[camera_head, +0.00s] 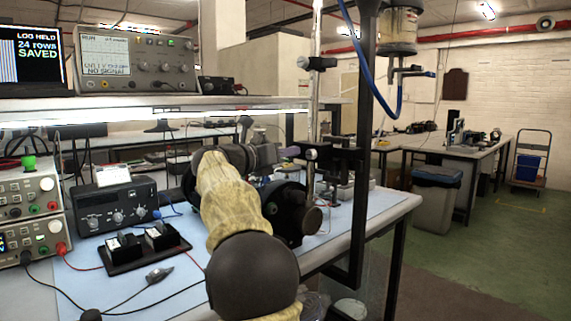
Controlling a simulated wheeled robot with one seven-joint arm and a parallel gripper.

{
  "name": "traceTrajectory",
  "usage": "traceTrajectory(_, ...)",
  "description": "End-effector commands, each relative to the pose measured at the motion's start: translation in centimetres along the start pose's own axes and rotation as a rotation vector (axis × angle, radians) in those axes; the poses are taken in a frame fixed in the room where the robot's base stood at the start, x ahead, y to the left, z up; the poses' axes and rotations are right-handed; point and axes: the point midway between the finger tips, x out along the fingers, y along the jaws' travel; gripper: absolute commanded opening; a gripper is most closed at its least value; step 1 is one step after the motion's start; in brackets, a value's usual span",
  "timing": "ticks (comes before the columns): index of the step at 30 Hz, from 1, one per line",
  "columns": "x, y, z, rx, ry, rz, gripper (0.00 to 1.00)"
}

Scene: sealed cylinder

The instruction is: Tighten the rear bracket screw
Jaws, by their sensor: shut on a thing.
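My arm in a tan cover reaches over the bench from the front. My gripper (272,155) is at its far end, above the blue mat, seen from behind. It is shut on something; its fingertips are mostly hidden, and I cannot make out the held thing. A small purple-grey piece (289,152) shows just beyond it. A dark cylinder assembly (290,212) lies on the mat, partly behind my arm. I cannot make out the rear bracket screw.
A black tray (143,252) with two blocks, a black instrument (118,208) and cables take up the bench's left side. A dark upright post (368,130) and a hanging blue hose (398,101) stand close on the right. The mat's right part is fairly clear.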

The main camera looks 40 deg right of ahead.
Motion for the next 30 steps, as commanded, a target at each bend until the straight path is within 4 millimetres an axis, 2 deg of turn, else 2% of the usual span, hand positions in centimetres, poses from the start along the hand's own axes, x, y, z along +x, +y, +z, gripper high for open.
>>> traceTrajectory(1, -0.21, 0.44, -0.46, 0.02, 0.004, 0.008, 0.0)
traceTrajectory(6, -0.26, 0.46, -0.3, 0.069, 0.004, 0.009, 0.0)
traceTrajectory(20, -0.37, 0.4, -0.12, 0.084, 0.003, 0.009, 0.0)
traceTrajectory(21, -0.37, 0.39, -0.1, 0.084, 0.003, 0.009, 0.28)
traceTrajectory(24, -0.34, 0.34, -0.06, 0.084, 0.002, 0.008, 0.44)
traceTrajectory(30, -0.27, 0.23, 0.01, 0.084, 0.0, 0.006, 0.44)
